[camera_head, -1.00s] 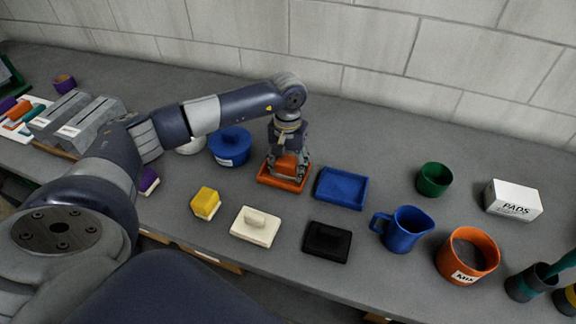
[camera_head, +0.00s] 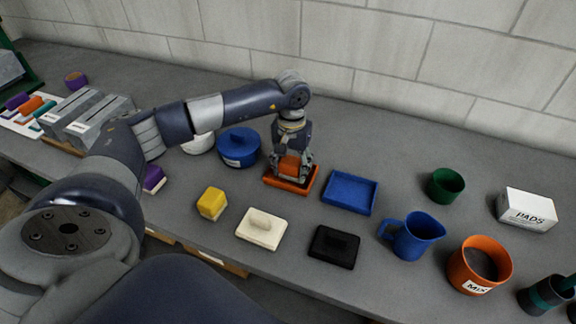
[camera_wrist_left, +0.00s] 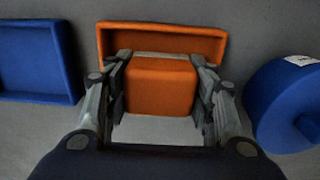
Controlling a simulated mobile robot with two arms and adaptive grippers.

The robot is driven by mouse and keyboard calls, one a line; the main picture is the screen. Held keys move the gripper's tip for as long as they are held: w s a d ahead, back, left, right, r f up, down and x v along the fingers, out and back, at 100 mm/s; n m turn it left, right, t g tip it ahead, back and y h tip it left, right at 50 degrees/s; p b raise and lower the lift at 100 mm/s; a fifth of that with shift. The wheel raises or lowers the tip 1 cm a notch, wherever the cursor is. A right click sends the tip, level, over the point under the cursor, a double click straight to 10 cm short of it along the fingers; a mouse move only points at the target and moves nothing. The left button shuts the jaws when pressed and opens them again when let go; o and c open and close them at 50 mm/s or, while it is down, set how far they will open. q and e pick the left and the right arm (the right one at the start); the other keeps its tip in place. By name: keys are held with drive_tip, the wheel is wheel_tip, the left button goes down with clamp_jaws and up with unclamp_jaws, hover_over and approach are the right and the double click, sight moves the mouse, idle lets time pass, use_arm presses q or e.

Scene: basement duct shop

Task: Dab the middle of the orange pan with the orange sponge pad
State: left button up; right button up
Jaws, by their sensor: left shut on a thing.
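My left gripper (camera_head: 291,167) is over the orange pan (camera_head: 289,187) in the head view, pointing down. It is shut on the orange sponge pad (camera_head: 291,165), with one finger on each side. In the left wrist view the sponge pad (camera_wrist_left: 160,88) is between the fingers (camera_wrist_left: 160,70), and the far part of the orange pan (camera_wrist_left: 160,28) shows beyond it. The pad and fingers hide much of the pan's floor. I cannot tell whether the pad's underside touches the pan. My right gripper is in neither view.
A blue tray (camera_head: 350,193) is just right of the pan and a blue lidded pot (camera_head: 238,148) just left. In front are a yellow block (camera_head: 212,203), a cream pad (camera_head: 261,230) and a black pad (camera_head: 334,247). A blue jug (camera_head: 412,238) stands further right.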

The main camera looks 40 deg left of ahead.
sight(292, 161)
use_arm(q)
drive_tip(key=shift+d, duration=0.2)
drive_tip(key=shift+r, duration=0.15)
drive_tip(key=shift+r+p, duration=2.05)
drive_tip(key=shift+r, duration=1.9)
drive_tip(key=shift+f, duration=0.1)
